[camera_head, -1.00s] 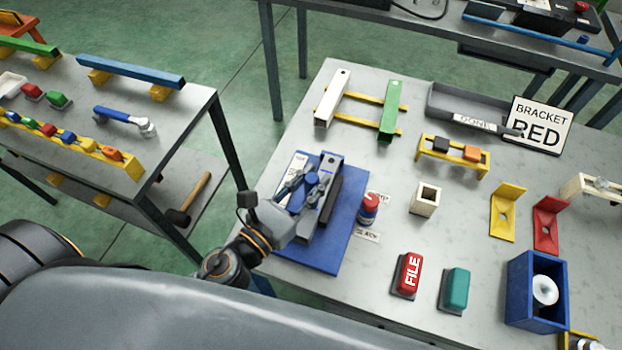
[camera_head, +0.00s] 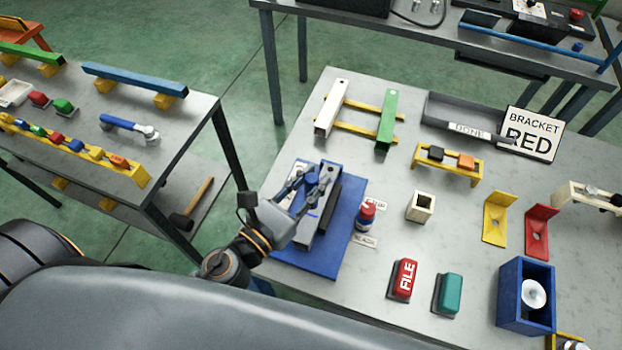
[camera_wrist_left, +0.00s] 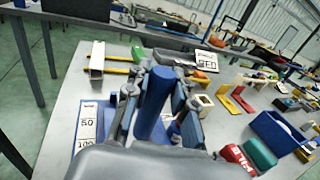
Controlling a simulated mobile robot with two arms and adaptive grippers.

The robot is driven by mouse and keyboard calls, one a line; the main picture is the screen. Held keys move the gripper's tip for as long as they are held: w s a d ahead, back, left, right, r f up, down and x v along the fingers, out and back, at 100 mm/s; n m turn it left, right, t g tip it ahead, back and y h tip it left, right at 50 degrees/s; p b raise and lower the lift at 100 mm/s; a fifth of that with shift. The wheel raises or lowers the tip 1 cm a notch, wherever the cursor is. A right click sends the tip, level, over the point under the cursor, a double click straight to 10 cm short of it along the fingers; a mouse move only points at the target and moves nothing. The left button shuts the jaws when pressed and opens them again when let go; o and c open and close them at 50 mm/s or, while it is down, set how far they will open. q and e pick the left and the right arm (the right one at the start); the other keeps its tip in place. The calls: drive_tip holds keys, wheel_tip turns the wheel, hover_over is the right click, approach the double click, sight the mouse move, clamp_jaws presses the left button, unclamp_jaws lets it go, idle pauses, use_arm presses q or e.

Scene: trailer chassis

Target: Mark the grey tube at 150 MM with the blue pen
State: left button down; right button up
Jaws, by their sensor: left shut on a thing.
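The grey tube (camera_head: 307,229) lies on a blue fixture board (camera_head: 338,256) at the left end of the table, beside a dark bar. A short blue line shows across its top. My left gripper (camera_head: 308,184) is over the tube and shut on the blue pen (camera_head: 311,181). The wrist view shows the pen (camera_wrist_left: 156,102) as a blue cylinder between the fingers; its tip is hidden. Whether it touches the tube I cannot tell. A white scale (camera_wrist_left: 87,128) with 50 and 100 readable lies along the board's left side. My right gripper is out of view.
A red-and-blue bottle (camera_head: 366,215) stands right of the board. A red FILE block (camera_head: 403,279), a teal block (camera_head: 448,294) and a cream square block (camera_head: 420,207) are further right. White and green bars (camera_head: 387,121) lie behind on yellow rails.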

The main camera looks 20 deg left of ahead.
use_arm(q)
drive_tip(key=shift+r+p, duration=1.9)
drive_tip(key=shift+r, duration=0.25)
drive_tip(key=shift+f, duration=0.1)
